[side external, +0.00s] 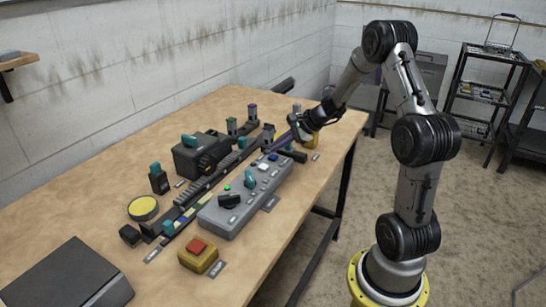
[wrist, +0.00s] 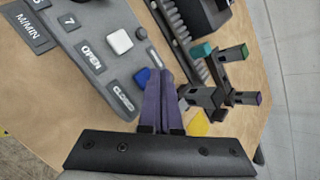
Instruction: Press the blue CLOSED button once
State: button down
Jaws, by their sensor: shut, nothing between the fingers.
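The blue button (side external: 273,157) sits at the far end of the grey control panel (side external: 215,215). In the wrist view the blue button (wrist: 142,76) lies beside the label reading CLOSED (wrist: 121,96), just left of my fingertips, which seem to cover part of it. The white button (wrist: 120,41) beside the OPEN label (wrist: 91,59) is farther up the panel. My gripper (wrist: 160,72) has its two purple fingers shut together, with nothing between them. In the side view my gripper (side external: 264,151) is over the far end of the panel, close to the blue button. I cannot tell whether it touches.
A dark rail with a ribbed strip (wrist: 185,45) runs alongside the panel. Small posts with teal and purple tops (wrist: 230,75) stand near my fingers. A red button on a yellow box (side external: 198,254) and a dark box (side external: 70,278) are at the near end.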

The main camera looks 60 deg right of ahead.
aim_at(277, 156)
jog(key=shift+f, duration=0.15)
dwell(0.6)
jog(key=shift+f, duration=0.3)
jog(key=shift+f, duration=0.55)
dwell(0.9)
jog(key=shift+r, duration=3.5)
